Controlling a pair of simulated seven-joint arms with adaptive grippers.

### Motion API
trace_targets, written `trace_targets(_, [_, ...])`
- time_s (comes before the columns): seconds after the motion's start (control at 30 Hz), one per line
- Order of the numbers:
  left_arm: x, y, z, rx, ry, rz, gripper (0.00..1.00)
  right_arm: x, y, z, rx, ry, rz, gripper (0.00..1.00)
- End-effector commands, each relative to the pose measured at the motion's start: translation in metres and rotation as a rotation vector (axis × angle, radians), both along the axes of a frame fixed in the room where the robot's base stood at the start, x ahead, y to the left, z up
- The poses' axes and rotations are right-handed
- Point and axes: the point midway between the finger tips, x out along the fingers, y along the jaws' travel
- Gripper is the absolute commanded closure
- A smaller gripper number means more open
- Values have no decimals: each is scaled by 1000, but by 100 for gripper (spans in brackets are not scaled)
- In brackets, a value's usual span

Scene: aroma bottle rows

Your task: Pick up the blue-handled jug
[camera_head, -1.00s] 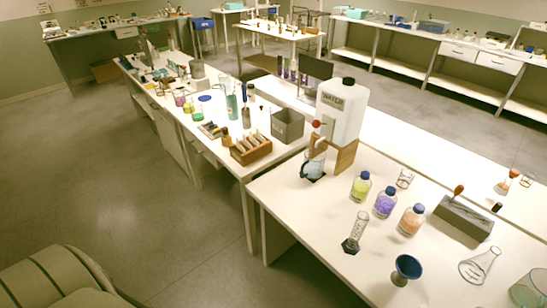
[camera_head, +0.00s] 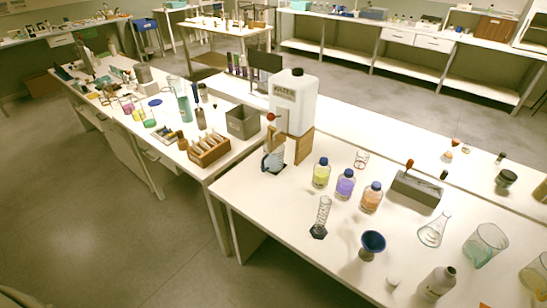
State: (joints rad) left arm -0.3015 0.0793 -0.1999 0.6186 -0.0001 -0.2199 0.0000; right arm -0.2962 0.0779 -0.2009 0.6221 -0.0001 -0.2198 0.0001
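A small clear jug with a bluish tint (camera_head: 272,160) stands on the white bench under the tap of the white water container (camera_head: 294,102). Its handle is too small to make out clearly, so I cannot tell whether this is the blue-handled jug. Neither of my grippers is in view.
Three blue-capped bottles, yellow (camera_head: 321,174), purple (camera_head: 345,185) and orange (camera_head: 372,197), stand right of the jug. A glass cylinder (camera_head: 322,217), a blue funnel (camera_head: 372,243), a flask (camera_head: 434,231) and a grey block (camera_head: 416,190) share the bench. The front-left bench top is clear.

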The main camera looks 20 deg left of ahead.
Motion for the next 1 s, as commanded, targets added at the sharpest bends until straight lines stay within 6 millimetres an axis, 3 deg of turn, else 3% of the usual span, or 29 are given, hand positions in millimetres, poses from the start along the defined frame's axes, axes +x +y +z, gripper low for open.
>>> trace_targets(0.37, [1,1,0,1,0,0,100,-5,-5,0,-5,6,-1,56])
trace_targets(0.4, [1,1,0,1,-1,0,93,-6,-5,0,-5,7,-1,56])
trace_targets(1.0, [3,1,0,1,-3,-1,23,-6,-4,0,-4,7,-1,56])
